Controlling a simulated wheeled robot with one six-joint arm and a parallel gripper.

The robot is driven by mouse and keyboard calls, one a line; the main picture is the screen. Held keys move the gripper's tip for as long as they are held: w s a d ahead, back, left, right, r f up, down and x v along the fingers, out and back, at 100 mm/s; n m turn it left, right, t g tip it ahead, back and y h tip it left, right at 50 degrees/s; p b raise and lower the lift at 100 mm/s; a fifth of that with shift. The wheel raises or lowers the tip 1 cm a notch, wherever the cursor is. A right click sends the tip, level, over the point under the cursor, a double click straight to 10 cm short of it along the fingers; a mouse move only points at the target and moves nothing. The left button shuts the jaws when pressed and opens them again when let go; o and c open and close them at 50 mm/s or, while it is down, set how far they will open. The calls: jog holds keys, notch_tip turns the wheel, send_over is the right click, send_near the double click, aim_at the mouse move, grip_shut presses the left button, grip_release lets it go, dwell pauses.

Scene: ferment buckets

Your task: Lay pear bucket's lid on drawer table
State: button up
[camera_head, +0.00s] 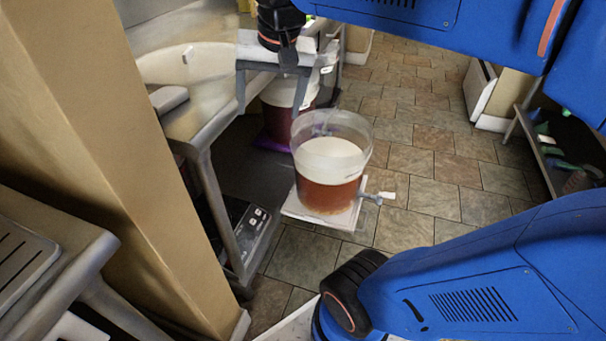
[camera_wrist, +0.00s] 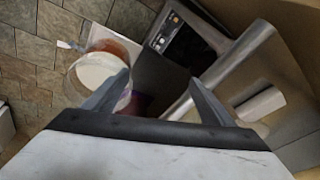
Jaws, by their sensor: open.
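A clear bucket (camera_head: 325,193) of reddish-amber liquid stands upright on a white board, with a tap on its right side. In the wrist view the same bucket (camera_wrist: 122,49) is at left, beyond the left finger. A pale round surface shows within its rim; I cannot tell whether that is a lid. A second bucket (camera_head: 277,120) of dark red liquid stands behind on a purple base. I see no pear marking, and no loose lid is clearly visible. My gripper (camera_head: 270,110) is open and empty, fingers down, above and left of the front bucket; it also shows in the wrist view (camera_wrist: 160,78).
A metal-edged table (camera_head: 213,128) runs along the left, close to my gripper; I cannot tell whether it is the drawer table. A dark device (camera_head: 252,228) is low beneath it. A tan pillar (camera_head: 115,130) stands nearer.

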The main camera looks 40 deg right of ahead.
jog(key=s+f+n+t, duration=0.1)
jog(key=s+f+n, duration=0.5)
jog(key=s+f, duration=0.4)
notch_tip(320, 180, down, 4)
jog(key=shift+s+d+r, duration=0.2)
jog(key=shift+s+d, duration=0.15)
jog(key=shift+d, duration=0.1)
